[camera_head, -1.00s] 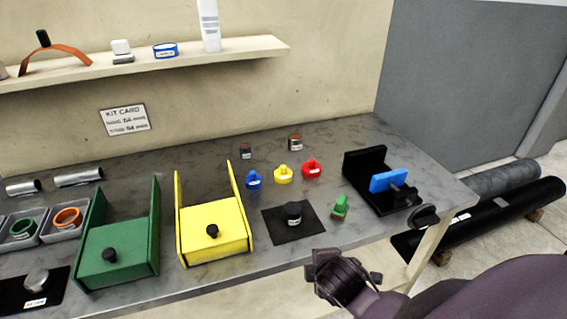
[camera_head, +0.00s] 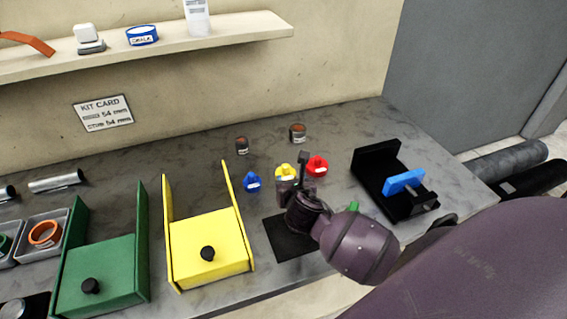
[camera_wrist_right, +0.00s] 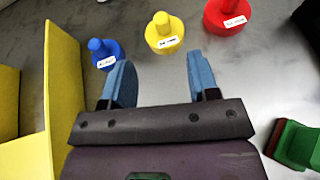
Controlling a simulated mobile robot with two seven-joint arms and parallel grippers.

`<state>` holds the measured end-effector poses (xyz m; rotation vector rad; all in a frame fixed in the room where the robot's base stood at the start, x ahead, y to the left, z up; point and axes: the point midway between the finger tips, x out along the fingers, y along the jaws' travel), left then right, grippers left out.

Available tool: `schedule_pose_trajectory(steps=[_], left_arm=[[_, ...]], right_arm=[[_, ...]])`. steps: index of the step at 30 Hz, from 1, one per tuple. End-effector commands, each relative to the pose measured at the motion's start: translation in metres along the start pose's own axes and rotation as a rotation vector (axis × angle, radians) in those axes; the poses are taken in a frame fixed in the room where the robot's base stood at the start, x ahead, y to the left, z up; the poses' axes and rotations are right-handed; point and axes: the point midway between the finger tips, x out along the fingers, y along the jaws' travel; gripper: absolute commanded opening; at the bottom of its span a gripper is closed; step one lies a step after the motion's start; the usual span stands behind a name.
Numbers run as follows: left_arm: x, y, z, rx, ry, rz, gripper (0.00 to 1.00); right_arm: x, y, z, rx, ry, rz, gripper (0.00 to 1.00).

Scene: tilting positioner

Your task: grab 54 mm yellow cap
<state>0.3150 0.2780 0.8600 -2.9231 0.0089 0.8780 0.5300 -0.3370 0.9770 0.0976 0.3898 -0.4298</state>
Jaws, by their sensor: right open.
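The yellow cap (camera_head: 285,172) stands upright on the grey bench, between the blue cap (camera_head: 252,181) and the red cap (camera_head: 317,166). In the right wrist view the yellow cap (camera_wrist_right: 164,32) has a round base, a narrower knob and a white label too small to read. My right gripper (camera_head: 294,172) is just in front of it and hides part of it in the head view. In the right wrist view its blue fingers (camera_wrist_right: 160,82) are apart with nothing between them, and the cap is beyond the tips. My left gripper is not in view.
The yellow fixture (camera_head: 210,248) with upright side walls stands left of my right gripper. A black mat (camera_head: 284,240) lies below my right arm. A green part (camera_wrist_right: 294,143) and the black fixture (camera_head: 376,160) with a blue block are to the right.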

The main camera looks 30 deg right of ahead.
Motion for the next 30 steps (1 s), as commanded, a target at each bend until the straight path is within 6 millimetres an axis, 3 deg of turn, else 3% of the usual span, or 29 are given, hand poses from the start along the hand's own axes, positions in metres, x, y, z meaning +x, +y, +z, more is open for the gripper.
schedule_pose_trajectory(steps=[5,15,23,30], left_arm=[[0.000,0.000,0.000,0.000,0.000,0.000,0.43],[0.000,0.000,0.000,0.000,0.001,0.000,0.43],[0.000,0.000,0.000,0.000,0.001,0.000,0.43],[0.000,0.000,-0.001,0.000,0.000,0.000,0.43]], right_arm=[[0.009,0.001,0.001,-0.015,-0.005,0.001,0.55],[0.051,0.000,0.001,-0.013,-0.004,0.000,0.55],[0.063,0.000,0.000,-0.011,-0.004,0.001,0.55],[0.092,-0.002,-0.004,-0.012,-0.003,0.000,0.55]])
